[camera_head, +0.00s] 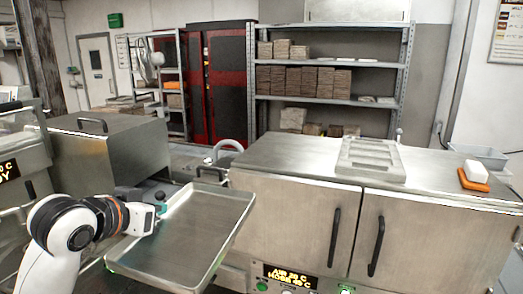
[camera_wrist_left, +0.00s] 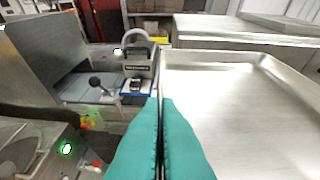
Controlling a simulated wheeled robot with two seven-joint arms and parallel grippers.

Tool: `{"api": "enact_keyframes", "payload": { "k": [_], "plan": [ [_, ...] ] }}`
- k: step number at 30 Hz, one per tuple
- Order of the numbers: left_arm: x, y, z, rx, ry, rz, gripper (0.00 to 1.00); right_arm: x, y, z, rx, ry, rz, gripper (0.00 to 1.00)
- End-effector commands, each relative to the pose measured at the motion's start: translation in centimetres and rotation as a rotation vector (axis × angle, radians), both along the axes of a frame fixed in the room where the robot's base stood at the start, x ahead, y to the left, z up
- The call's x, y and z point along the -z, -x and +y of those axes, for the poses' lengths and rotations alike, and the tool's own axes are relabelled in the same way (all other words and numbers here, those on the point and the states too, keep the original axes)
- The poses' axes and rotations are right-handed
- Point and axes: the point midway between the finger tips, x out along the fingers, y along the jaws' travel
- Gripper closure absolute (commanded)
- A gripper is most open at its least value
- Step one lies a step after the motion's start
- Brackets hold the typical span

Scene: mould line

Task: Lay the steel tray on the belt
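The steel tray (camera_head: 185,240) is a shallow, empty, rimmed rectangle in front of the steel cabinet, at lower left centre in the head view. My left gripper (camera_head: 160,209) meets its left rim. In the left wrist view, the teal fingertips of this gripper (camera_wrist_left: 162,120) are closed together on the rim, and the tray (camera_wrist_left: 235,95) extends to the right. The tray looks roughly level and held in the air; what lies under it is hidden. My right gripper is not in view.
A steel hooded machine (camera_head: 110,150) stands left behind the tray. The steel cabinet (camera_head: 290,215) stands right of it, with a mould plate (camera_head: 371,160) and an orange block with a white top (camera_head: 473,178) on it. A lever with a black knob (camera_wrist_left: 95,82) stands left of my fingers.

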Motion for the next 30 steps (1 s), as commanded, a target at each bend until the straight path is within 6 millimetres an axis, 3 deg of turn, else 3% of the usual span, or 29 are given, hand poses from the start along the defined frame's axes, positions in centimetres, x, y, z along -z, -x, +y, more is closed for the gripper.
{"api": "enact_keyframes", "payload": {
  "k": [1, 6, 9, 19, 30],
  "plan": [
    [2.7, 0.3, -0.3, -0.030, -0.001, 0.002, 1.00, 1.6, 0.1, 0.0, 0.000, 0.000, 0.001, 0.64],
    [9.4, 1.9, -1.2, -0.162, 0.001, 0.002, 1.00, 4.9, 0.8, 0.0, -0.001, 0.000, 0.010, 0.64],
    [12.0, 3.0, -1.6, -0.225, 0.002, -0.001, 1.00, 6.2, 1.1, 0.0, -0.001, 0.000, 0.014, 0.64],
    [16.0, 4.8, -1.9, -0.294, 0.005, 0.005, 1.00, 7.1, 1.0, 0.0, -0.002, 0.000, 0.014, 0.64],
    [24.0, 8.7, -1.8, -0.295, 0.007, 0.006, 1.00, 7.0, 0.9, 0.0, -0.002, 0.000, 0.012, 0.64]
  ]
}}
